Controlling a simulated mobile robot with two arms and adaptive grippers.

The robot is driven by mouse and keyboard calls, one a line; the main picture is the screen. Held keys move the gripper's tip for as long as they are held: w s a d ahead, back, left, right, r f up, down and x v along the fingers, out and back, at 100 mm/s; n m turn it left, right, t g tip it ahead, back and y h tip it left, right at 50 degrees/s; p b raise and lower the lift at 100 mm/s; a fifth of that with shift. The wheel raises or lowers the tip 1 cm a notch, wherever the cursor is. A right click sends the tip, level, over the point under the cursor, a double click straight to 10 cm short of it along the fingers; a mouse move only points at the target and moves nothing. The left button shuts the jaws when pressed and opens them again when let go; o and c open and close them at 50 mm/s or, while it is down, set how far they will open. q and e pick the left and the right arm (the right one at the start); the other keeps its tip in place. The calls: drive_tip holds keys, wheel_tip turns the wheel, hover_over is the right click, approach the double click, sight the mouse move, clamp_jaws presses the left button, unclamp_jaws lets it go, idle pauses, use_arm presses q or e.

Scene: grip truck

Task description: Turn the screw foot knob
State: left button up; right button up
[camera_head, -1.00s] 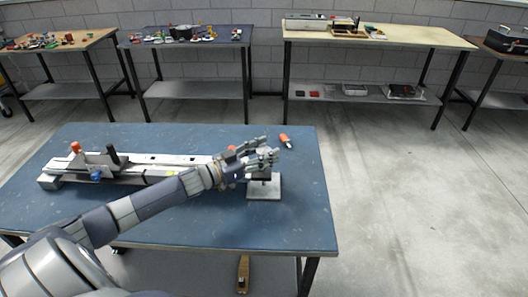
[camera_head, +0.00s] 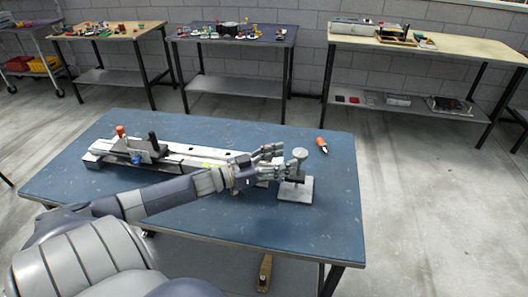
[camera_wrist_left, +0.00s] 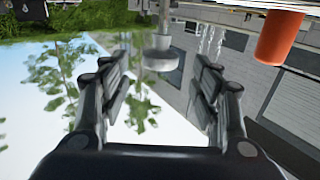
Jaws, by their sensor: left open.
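The screw foot knob (camera_head: 299,153) is a grey round disc on top of an upright screw that rises from a square metal foot plate (camera_head: 295,189) at the right end of the long metal rail assembly (camera_head: 180,158). My left gripper (camera_head: 283,162) is open just left of the knob, its fingers pointing right towards it. In the left wrist view the grey knob (camera_wrist_left: 160,60) shows between and just beyond the two open fingers, with nothing held. Contact cannot be told. My right gripper is not in view.
The blue table (camera_head: 230,215) carries the assembly, with free room at its front right. An orange knob (camera_head: 120,131) stands at the assembly's left end. Other worktables line the back wall.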

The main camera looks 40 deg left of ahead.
use_arm(q)
drive_tip(key=shift+v, duration=2.8)
